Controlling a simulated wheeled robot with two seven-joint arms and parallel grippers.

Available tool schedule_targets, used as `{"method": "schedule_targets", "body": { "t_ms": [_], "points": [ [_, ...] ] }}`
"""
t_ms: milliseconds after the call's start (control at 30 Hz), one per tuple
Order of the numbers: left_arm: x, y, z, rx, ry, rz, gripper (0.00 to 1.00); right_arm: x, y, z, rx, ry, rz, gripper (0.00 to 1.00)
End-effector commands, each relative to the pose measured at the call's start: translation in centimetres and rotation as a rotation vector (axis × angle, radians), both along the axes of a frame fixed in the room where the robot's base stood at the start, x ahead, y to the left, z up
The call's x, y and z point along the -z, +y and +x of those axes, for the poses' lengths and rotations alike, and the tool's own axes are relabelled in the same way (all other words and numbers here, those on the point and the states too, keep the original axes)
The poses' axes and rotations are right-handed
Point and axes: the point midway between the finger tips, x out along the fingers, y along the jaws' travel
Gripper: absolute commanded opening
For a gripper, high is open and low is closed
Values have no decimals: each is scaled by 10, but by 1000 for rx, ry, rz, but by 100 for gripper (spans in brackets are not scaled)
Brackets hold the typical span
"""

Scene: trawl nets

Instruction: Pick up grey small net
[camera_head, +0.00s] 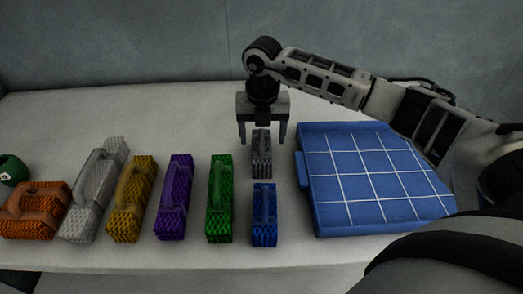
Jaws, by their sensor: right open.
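The grey small net (261,162) is a dark grey meshed block with a handle on top. It lies on the white table, behind the blue net. My right gripper (263,140) is open and points down at the far end of the grey small net. Its two fingers show on either side of the net's far end. I cannot tell whether they touch it. A larger, lighter grey net (92,195) lies farther left. My left gripper is not in view.
Orange (35,210), yellow (132,200), purple (174,198), green (220,200) and blue (264,216) nets line the table's front. A blue gridded tray (306,185) is at right, a green round object (12,170) at far left. The table (130,115) behind the row is clear.

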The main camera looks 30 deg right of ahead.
Motion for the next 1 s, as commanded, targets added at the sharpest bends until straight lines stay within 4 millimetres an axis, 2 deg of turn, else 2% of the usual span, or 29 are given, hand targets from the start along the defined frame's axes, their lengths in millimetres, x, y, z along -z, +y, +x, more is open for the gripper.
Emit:
{"method": "schedule_targets", "body": {
  "t_ms": [100,267,600,867,900,1000],
  "points": [
    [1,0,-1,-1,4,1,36,14,0,0,0,2,1,71],
    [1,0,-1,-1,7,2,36,23,0,0,-1,1,1,71],
    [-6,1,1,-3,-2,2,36,68,0,3,-1,0,1,71],
    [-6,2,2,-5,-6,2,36,71,0,3,-2,-1,2,71],
    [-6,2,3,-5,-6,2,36,71,0,3,-2,-1,2,66],
    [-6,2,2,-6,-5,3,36,71,0,3,-2,-1,2,38]
  ]
}}
